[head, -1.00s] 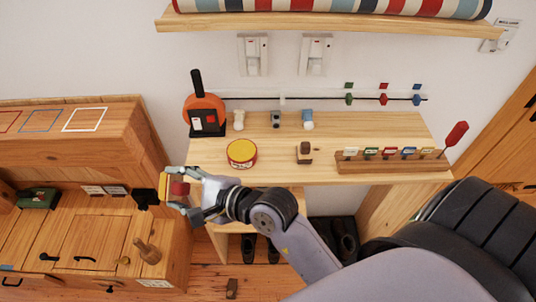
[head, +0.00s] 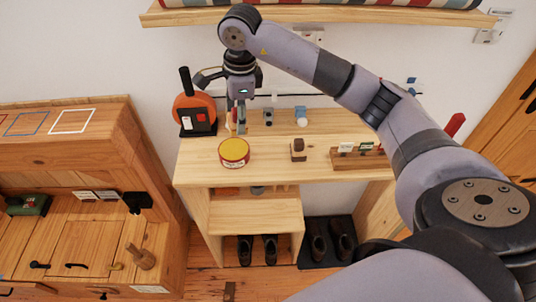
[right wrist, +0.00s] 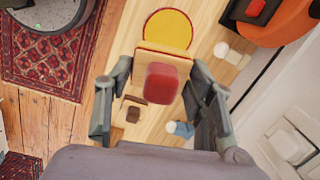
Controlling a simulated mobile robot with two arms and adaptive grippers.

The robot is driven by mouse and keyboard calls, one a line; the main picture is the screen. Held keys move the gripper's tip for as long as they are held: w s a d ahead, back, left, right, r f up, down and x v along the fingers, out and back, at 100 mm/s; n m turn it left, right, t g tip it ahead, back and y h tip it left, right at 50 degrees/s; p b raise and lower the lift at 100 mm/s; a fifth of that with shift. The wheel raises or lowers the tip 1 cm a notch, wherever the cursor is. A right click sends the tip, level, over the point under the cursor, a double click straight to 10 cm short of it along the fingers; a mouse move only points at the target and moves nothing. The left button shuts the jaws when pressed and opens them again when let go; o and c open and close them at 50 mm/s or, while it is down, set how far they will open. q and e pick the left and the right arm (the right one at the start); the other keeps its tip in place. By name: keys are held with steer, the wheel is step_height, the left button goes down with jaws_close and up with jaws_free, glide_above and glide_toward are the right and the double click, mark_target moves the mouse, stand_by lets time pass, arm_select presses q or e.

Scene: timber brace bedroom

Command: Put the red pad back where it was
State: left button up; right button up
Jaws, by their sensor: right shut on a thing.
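The red pad (right wrist: 162,83) is a rounded red block with a pale wooden plate behind it. In the right wrist view it sits between the two fingers of my right gripper (right wrist: 155,80), which is shut on it. In the head view my right gripper (head: 238,122) points down over the back left of the wooden shelf top, beside the orange and black device (head: 195,112). Its fingers largely hide the pad there. My left gripper is not in view.
A yellow tin (head: 234,152) with a red side stands just in front of my right gripper. A brown block (head: 298,149), a blue and white piece (head: 301,116) and a wooden rack (head: 345,160) stand to the right. A cabinet (head: 95,150) with coloured outlines is at the left.

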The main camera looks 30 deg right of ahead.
steer(key=s+d+r+m+g, duration=0.1)
steer(key=d+r+m, duration=0.1)
steer(key=d+r, duration=0.4)
steer(key=shift+h, duration=0.3)
steer(key=f, duration=0.5)
steer(key=d+f+p, duration=0.1)
steer(key=f, duration=0.9)
steer(key=shift+s+d+f, duration=0.15)
steer(key=shift+d+f, duration=0.1)
steer(key=shift+f, duration=0.05)
step_height(320, 180, down, 4)
steer(key=shift+f+p, duration=0.25)
steer(key=shift+p, duration=0.35)
steer(key=o, duration=1)
steer(key=shift+o, duration=0.2)
steer(key=shift+r, duration=0.55)
step_height(320, 180, up, 11)
steer(key=b, duration=0.3)
